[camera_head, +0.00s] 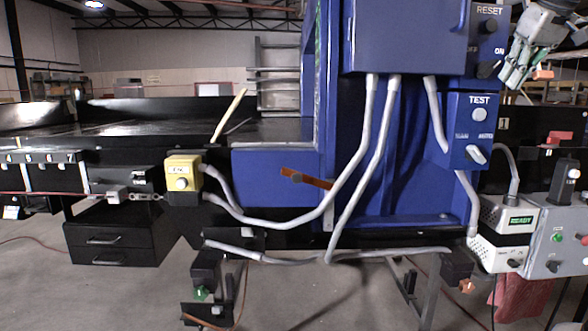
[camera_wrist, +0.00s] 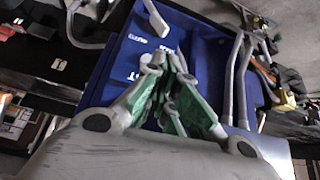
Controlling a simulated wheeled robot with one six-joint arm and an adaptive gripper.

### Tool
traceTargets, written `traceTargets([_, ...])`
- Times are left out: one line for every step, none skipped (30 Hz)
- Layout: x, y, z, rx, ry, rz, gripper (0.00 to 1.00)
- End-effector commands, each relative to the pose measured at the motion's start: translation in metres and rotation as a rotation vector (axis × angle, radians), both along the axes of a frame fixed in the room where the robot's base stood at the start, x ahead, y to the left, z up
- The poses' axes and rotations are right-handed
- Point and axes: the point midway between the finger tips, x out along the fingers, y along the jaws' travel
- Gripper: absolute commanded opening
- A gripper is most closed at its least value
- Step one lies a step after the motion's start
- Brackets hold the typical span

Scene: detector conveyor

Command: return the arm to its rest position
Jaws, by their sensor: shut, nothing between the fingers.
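My gripper (camera_head: 514,80) shows at the top right edge of the head view, with its fingers pointing down. It is in front of or beside the blue control boxes; the gap to them is hard to judge. In the wrist view my gripper (camera_wrist: 170,62) fills the middle. Its grey fingers with green sides come together at the tips and hold nothing. Most of my arm lies outside the head view.
The blue detector (camera_head: 275,170) spans a black conveyor (camera_head: 130,128). A TEST box (camera_head: 470,130) and a RESET box (camera_head: 487,45) are near my gripper. A yellow button box (camera_head: 183,174), grey conduits and a READY unit (camera_head: 508,218) stick out in front.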

Motion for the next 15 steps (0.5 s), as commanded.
traceTargets([-0.012, 0.008, -0.026, 0.024, 0.028, -0.055, 0.0])
traceTargets([-0.02, 0.012, -0.043, 0.037, 0.044, -0.092, 0.0])
traceTargets([-0.032, 0.019, -0.066, 0.052, 0.066, -0.138, 0.0])
traceTargets([-0.042, 0.024, -0.084, 0.062, 0.081, -0.169, 0.0])
traceTargets([-0.053, 0.03, -0.102, 0.067, 0.098, -0.197, 0.0])
traceTargets([-0.068, 0.038, -0.126, 0.074, 0.116, -0.229, 0.0])
traceTargets([-0.081, 0.044, -0.144, 0.076, 0.13, -0.247, 0.0])
traceTargets([-0.094, 0.051, -0.162, 0.077, 0.144, -0.26, 0.0])
traceTargets([-0.113, 0.06, -0.187, 0.074, 0.161, -0.273, 0.0])
traceTargets([-0.128, 0.066, -0.205, 0.07, 0.175, -0.276, 0.0])
traceTargets([-0.143, 0.072, -0.222, 0.065, 0.187, -0.274, 0.0])
traceTargets([-0.161, 0.08, -0.243, 0.054, 0.202, -0.263, 0.0])
traceTargets([-0.174, 0.085, -0.257, 0.045, 0.213, -0.249, 0.0])
traceTargets([-0.187, 0.09, -0.27, 0.036, 0.224, -0.23, 0.0])
traceTargets([-0.202, 0.095, -0.284, 0.025, 0.235, -0.205, 0.0])
